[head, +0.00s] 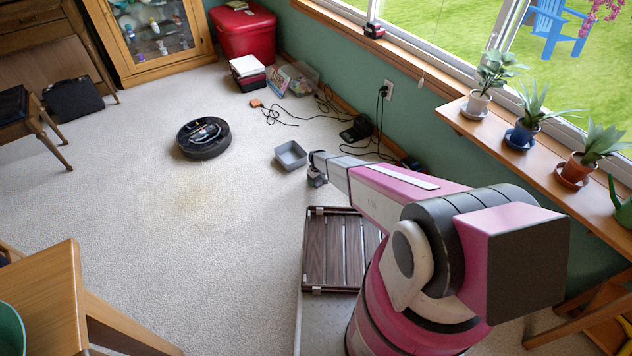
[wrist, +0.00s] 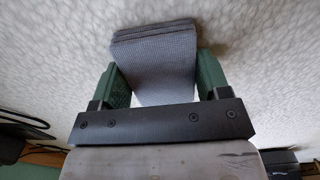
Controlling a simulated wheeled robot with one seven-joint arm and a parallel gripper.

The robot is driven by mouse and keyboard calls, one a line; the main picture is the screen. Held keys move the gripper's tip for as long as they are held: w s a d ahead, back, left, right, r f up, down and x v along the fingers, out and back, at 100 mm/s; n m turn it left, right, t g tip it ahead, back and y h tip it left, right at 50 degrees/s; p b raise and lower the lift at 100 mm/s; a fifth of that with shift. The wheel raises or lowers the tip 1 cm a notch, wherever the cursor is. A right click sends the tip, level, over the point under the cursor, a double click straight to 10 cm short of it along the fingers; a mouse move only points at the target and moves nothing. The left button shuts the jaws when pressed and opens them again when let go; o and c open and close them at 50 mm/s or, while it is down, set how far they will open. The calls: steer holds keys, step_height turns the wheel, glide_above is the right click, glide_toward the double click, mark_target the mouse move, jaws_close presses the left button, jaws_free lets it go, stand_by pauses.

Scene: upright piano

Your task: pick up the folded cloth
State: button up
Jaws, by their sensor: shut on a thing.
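The folded cloth (wrist: 155,75) is grey-blue, with a woven texture and several stacked layers at its far edge. It sits between the two green fingers of my gripper (wrist: 161,76), which is shut on it. The cloth sticks out past the fingertips, with pale carpet behind it. I cannot tell how far it is from the floor. In the head view my gripper (head: 317,172) is at the end of the outstretched arm, just right of a grey tray; the cloth cannot be made out there.
The grey tray (head: 291,155) lies on the carpet beside my gripper. A black robot vacuum (head: 203,138) is farther left. Black cables (head: 300,112) and a dark charger (head: 357,128) lie along the green wall. A wooden table (head: 45,300) is at lower left. The carpet between is clear.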

steer(key=shift+r, duration=0.1)
steer(key=shift+r, duration=0.55)
steer(key=r, duration=0.3)
steer(key=shift+w+a+r, duration=0.2)
steer(key=shift+w+a, duration=0.05)
steer(key=shift+a, duration=0.15)
steer(key=w+a+r, duration=0.5)
steer(key=a+r, duration=0.1)
steer(key=a, duration=0.3)
steer(key=shift+w+r, duration=0.15)
steer(key=shift+w, duration=0.15)
steer(key=shift+a, duration=0.1)
steer(key=shift+o, duration=0.6)
steer(key=shift+r, duration=0.1)
steer(key=shift+c, duration=0.2)
